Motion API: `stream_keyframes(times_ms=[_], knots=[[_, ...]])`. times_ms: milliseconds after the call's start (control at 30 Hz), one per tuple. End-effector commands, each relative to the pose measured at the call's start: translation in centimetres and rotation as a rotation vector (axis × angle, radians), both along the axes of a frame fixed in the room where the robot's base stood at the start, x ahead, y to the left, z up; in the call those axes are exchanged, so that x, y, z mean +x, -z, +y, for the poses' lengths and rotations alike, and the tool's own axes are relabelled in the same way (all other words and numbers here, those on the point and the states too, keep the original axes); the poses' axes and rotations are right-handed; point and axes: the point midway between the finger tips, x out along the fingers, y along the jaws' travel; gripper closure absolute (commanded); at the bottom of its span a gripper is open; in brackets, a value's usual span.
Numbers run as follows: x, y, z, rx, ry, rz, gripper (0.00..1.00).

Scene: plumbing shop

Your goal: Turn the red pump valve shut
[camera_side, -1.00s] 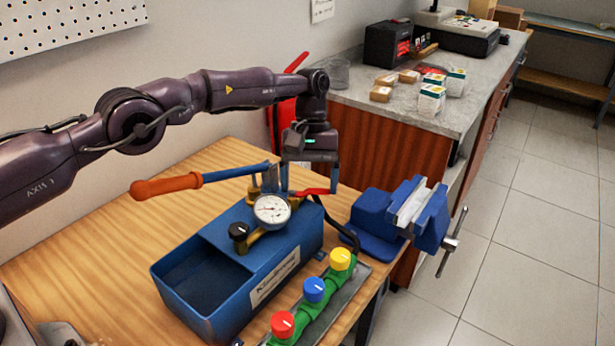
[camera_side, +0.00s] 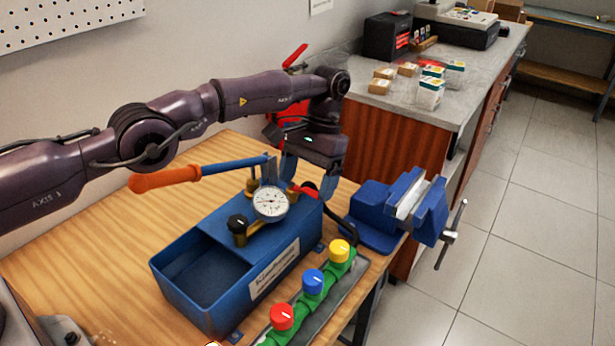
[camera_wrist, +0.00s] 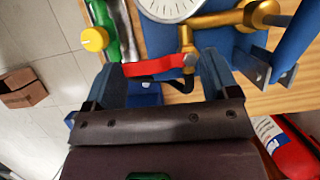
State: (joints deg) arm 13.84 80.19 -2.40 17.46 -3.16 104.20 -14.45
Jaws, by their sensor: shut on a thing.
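The red pump valve lever (camera_wrist: 155,66) lies between the two fingers of my gripper (camera_wrist: 162,62) in the wrist view. One end joins the brass fitting (camera_wrist: 187,42) on the pump, and the other reaches the left finger. My gripper is shut on the lever. In the side view, my gripper (camera_side: 308,182) is at the far right end of the blue test pump (camera_side: 215,275). Only part of the red lever (camera_side: 308,190) shows there between the blue fingers. The pressure gauge (camera_side: 270,204) and the orange pump handle (camera_side: 165,180) are close to its left.
A green manifold with red (camera_side: 281,317), blue (camera_side: 313,282) and yellow (camera_side: 340,250) knobs lies in front of the pump. A blue vise (camera_side: 385,215) is at the bench's right edge. A red fire extinguisher (camera_wrist: 285,145) is behind.

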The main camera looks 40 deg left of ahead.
Motion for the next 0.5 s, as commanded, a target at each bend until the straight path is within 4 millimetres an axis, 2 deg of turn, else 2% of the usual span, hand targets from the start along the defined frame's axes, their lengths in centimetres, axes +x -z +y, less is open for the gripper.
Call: stream_keyframes(times_ms=[400,433,500], knots=[[0.01,-0.24,0.06,0.001,0.01,-0.002,0.43],[0.01,-0.24,0.06,0.001,0.01,-0.002,0.15],[0.01,-0.21,0.05,0.001,0.01,-0.002,0.0]])
